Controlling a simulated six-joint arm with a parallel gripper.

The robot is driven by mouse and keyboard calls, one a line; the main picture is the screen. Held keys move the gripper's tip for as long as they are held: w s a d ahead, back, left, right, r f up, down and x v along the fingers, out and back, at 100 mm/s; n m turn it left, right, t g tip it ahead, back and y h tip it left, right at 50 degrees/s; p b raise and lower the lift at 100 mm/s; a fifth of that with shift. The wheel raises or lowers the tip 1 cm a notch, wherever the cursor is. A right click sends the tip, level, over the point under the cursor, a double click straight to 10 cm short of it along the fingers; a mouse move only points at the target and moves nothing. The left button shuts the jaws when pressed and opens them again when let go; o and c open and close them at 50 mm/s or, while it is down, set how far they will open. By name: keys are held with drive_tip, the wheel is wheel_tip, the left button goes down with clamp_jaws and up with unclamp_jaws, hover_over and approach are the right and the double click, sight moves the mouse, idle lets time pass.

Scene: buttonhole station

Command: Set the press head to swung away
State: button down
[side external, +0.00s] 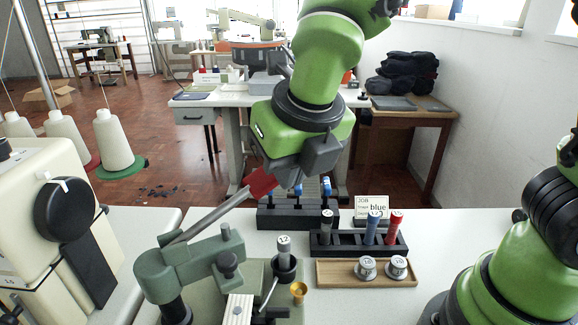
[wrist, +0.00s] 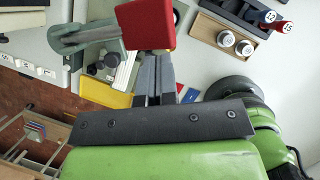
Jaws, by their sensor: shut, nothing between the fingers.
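The press head (side external: 195,262) is a grey-green arm on a post at the front left. A grey lever (side external: 210,212) rises from it to the right and ends in a red grip (side external: 262,183). The lever (wrist: 85,37) and red grip (wrist: 147,22) also show in the wrist view. My gripper (side external: 290,178) is shut and empty beside the red grip. In the wrist view its fingertips (wrist: 154,58) are at the grip's lower edge; I cannot tell whether they touch. A grey tool marked 12 (side external: 284,250) stands upright close to the head's right end.
A black rack (side external: 325,242) holds grey, blue and red tools. A wooden tray (side external: 330,273) holds two round pieces. Another black rack (side external: 262,217) with blue-topped tools stands behind. A sewing machine (side external: 45,235) stands left.

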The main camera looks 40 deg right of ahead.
drive_tip(key=shift+w, duration=0.1)
drive_tip(key=w+d, duration=0.1)
drive_tip(key=w, duration=1.3)
drive_tip(key=shift+w, duration=0.1)
drive_tip(key=shift+d, duration=0.1)
idle(0.4)
